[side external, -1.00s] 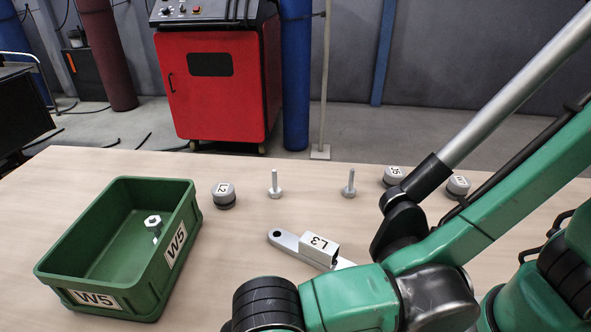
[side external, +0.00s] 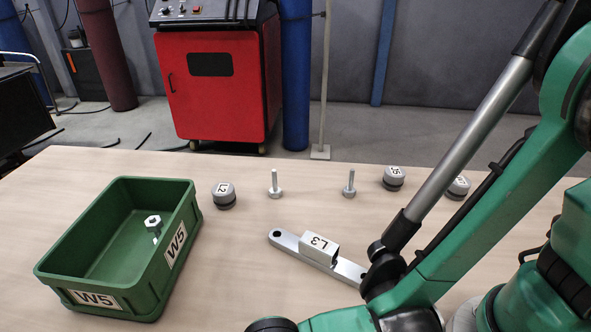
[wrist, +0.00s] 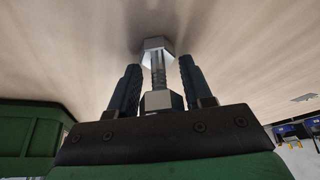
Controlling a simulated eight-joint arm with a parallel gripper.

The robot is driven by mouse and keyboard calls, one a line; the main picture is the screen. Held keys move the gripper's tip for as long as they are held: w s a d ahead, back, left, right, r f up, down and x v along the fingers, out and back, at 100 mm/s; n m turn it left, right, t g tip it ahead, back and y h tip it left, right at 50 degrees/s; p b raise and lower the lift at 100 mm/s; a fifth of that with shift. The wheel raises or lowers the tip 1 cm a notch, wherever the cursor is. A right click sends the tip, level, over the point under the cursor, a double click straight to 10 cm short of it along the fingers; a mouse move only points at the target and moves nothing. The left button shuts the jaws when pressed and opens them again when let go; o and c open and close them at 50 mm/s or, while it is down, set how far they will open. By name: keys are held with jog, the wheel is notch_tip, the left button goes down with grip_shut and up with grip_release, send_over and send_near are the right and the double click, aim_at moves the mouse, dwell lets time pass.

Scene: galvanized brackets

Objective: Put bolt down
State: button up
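In the wrist view, my gripper (wrist: 159,68) has one dark finger on each side of a metal bolt (wrist: 158,75). A hex part of the bolt fills the space between the fingers near the palm. The threaded shank shows between the fingers, with gaps beside it, and a wider hex end lies beyond the fingertips. That end is close to the pale table surface; whether it touches is unclear. In the side view my gripper is out of frame. Two other bolts stand heads down on the table, one in the middle (side external: 275,184) and one to its right (side external: 349,185).
A green W5 bin (side external: 180,205) on the left holds a bolt (side external: 153,228); green also shows in the wrist view (wrist: 30,130). A bracket marked L3 (side external: 318,248) lies near my arm. Round grey parts stand behind, including L2 (side external: 224,195). Bare table lies between bin and bracket.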

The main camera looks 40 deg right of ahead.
jog(key=shift+o, duration=0.8)
jog(key=shift+r, duration=0.1)
jog(key=w+v, duration=0.1)
jog(key=v, duration=1.1)
jog(key=w+d+m+t, duration=0.1)
jog(key=w+d+m, duration=0.2)
jog(key=d, duration=0.3)
jog(key=w+d+r+m+t+h, duration=0.1)
jog(key=w+d+m+t, duration=0.1)
jog(key=w+d+m, duration=0.2)
jog(key=w+d, duration=0.1)
jog(key=d, duration=0.1)
jog(key=shift+w+d+r+m+t, duration=0.2)
jog(key=shift+d+r+m+t, duration=0.05)
jog(key=shift+d+m+t, duration=0.05)
jog(key=shift+o, duration=0.5)
jog(key=w+d+m+t+h, duration=0.1)
jog(key=d+m, duration=0.6)
jog(key=d, duration=0.7)
jog(key=shift+w+r+t+h, duration=0.35)
jog(key=shift+t+h, duration=0.35)
jog(key=shift+h, duration=0.5)
jog(key=shift+f, duration=0.1)
jog(key=shift+a, duration=0.1)
